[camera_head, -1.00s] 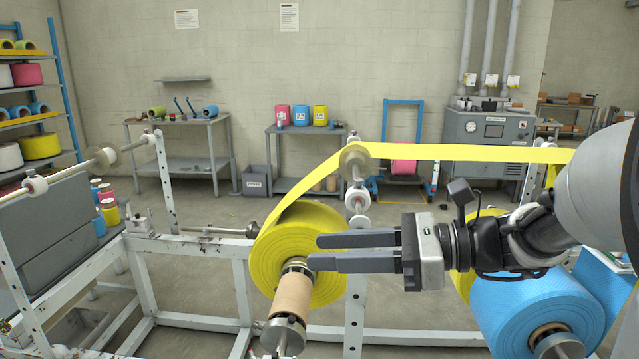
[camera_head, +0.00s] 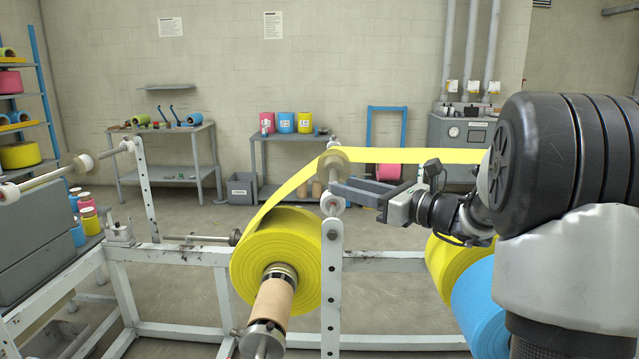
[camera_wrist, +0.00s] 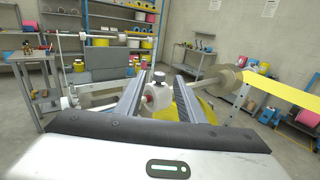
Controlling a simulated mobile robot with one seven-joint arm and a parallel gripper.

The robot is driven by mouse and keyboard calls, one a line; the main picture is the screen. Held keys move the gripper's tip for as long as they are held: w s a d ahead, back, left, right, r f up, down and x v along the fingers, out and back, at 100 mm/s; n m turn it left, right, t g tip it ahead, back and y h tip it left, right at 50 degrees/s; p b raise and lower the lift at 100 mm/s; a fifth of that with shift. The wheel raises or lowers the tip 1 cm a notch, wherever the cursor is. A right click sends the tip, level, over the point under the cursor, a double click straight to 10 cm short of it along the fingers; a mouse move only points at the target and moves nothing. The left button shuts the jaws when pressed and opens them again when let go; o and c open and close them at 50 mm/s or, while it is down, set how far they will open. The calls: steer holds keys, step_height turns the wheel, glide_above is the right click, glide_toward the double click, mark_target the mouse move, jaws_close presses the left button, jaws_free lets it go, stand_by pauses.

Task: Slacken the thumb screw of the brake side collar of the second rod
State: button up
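In the wrist view a white collar (camera_wrist: 157,98) with a dark-topped thumb screw (camera_wrist: 159,76) shows between the two fingers of my gripper (camera_wrist: 158,74). The fingers are spread apart, with a gap on both sides of the screw; no contact is visible. In the head view my gripper (camera_head: 337,188) points left at the top of the middle post. A white collar (camera_head: 332,205) shows there just below the fingers. The guide roller (camera_head: 332,158) is just above them. I cannot tell from the frames which rod counts as the second.
The yellow web (camera_head: 420,155) runs right from the guide roller, above my gripper. A large yellow roll (camera_head: 265,240) sits below left. The perforated white post (camera_head: 332,280) stands close under the fingers. Another rod (camera_head: 45,178) with white collars is at far left.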

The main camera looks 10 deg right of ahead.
steer(key=x, duration=0.9)
steer(key=shift+b, duration=0.35)
jaws_close()
